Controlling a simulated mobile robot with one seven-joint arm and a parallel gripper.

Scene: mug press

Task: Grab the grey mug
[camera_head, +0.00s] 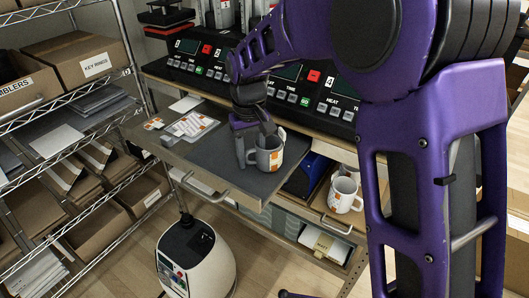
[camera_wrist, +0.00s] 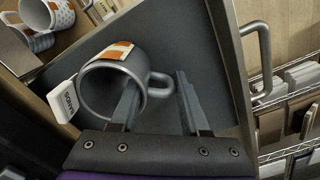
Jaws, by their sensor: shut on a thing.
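The grey mug (camera_head: 270,158) with an orange and white patch stands on the dark grey pull-out tray (camera_head: 215,158). In the wrist view the mug (camera_wrist: 93,88) has its open top toward me and its handle to the right. My gripper (camera_head: 254,141) comes down on it from above. In the wrist view my gripper (camera_wrist: 157,84) has one finger inside the mug's mouth and the other outside, beyond the handle. The mug's wall and handle lie between the fingers. Exact contact at the fingertips is hard to make out.
Orange and white sheets (camera_head: 190,124) lie on the tray's left part. A white patterned mug (camera_head: 344,194) stands in a lower drawer at right. Press control panels (camera_head: 200,60) run behind the tray. A wire shelf with boxes (camera_head: 75,58) is at left. A white rounded machine (camera_head: 205,265) stands below.

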